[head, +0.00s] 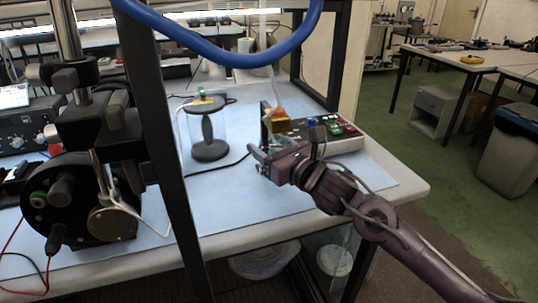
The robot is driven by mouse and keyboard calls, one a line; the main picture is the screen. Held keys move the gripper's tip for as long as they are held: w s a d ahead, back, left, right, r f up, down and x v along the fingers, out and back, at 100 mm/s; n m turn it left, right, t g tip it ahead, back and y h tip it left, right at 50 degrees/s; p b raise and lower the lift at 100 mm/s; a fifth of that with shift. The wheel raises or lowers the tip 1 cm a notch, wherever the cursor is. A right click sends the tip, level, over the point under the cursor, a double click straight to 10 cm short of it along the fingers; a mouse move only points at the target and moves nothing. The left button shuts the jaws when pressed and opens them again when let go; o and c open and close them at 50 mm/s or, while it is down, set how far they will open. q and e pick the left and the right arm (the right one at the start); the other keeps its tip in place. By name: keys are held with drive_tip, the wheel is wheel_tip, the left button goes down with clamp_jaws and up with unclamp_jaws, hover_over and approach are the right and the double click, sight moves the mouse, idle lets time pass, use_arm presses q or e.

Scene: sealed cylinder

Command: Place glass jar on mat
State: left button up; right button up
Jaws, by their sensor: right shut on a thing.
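A clear glass jar (191,128) with a dark round base stands upright on the light blue mat (235,204), left of centre. A dark oval piece shows inside it, and yellow and green parts sit at its top. My right gripper (257,160) is to the right of the jar, apart from it in the picture, over the mat. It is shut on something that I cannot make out. My left gripper is not in view.
A black wheel apparatus (75,205) is at left. A dark upright post (166,150) crosses before the table. The mat's front middle is clear.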

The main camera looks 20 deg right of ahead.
drive_tip(key=shift+w+a+f, duration=0.1)
drive_tip(key=shift+w+f, duration=0.05)
drive_tip(key=shift+w, duration=0.05)
drive_tip(key=shift+f, duration=1.55)
drive_tip(key=shift+f, duration=0.1)
drive_tip(key=o, duration=1.2)
drive_tip(key=shift+s, duration=0.1)
drive_tip(key=shift+c, duration=0.2)
